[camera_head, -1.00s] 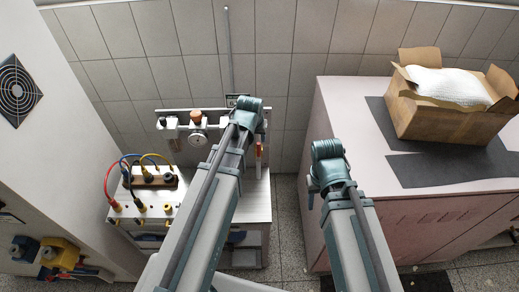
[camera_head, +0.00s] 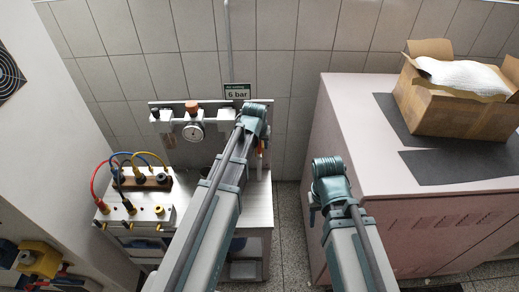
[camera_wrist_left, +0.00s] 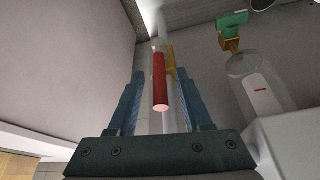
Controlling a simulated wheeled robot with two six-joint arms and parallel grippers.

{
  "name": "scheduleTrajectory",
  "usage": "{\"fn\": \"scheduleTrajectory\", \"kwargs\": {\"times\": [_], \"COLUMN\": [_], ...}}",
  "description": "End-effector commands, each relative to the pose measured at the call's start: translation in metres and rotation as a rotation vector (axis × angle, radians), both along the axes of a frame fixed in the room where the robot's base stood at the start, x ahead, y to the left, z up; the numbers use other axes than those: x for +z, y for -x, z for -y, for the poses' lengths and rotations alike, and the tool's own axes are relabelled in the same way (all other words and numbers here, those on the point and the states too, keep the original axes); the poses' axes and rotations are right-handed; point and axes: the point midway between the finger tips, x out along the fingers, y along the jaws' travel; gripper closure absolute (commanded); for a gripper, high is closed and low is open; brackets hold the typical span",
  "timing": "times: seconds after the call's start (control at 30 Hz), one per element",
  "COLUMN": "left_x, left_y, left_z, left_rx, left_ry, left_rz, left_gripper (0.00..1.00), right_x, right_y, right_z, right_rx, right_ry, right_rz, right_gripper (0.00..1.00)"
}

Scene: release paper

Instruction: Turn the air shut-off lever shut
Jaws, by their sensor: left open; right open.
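The red shut-off lever (camera_wrist_left: 160,82) stands between the two blue fingers of my left gripper (camera_wrist_left: 160,95) in the left wrist view. The fingers are apart, with a gap on each side of the lever; whether they touch it is hard to tell. In the head view a small orange-red part (camera_head: 260,143), likely the lever, shows just right of my left wrist. My left gripper's fingers are hidden there behind the wrist (camera_head: 253,118). My right gripper (camera_head: 313,208) hangs beside the pink cabinet, empty as far as I see, mostly hidden by its wrist.
A gauge (camera_head: 193,131) and a "6 bar" sign (camera_head: 237,93) are on the wall panel. A bench with colored hoses (camera_head: 128,165) stands left. The pink cabinet (camera_head: 345,110) with an open carton (camera_head: 450,108) is close to my right arm.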

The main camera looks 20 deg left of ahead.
Motion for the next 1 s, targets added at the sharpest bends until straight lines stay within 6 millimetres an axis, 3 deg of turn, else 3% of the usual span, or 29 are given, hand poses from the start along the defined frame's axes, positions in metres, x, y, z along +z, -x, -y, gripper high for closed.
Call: {"fn": "scheduleTrajectory", "kwargs": {"times": [0.27, 0.53, 1.0], "left_x": [-0.0005, -0.0005, -0.0006], "left_y": [-0.0004, -0.0003, -0.0004], "left_z": [-0.0001, -0.0001, -0.0001], "left_rx": [0.0, 0.0, 0.0], "left_ry": [0.0, 0.0, 0.0], "left_rz": [0.0, 0.0, 0.0], "left_gripper": [0.52, 1.0, 1.0], "right_x": [-0.0005, -0.0005, -0.0006], "right_y": [0.0, 0.0, 0.0], "right_z": [0.0, 0.0, 0.0], "right_rx": [0.001, 0.0, 0.0], "right_ry": [0.0, 0.0, 0.0], "right_rz": [0.0, 0.0, 0.0], "right_gripper": [0.5, 0.5, 0.5]}}
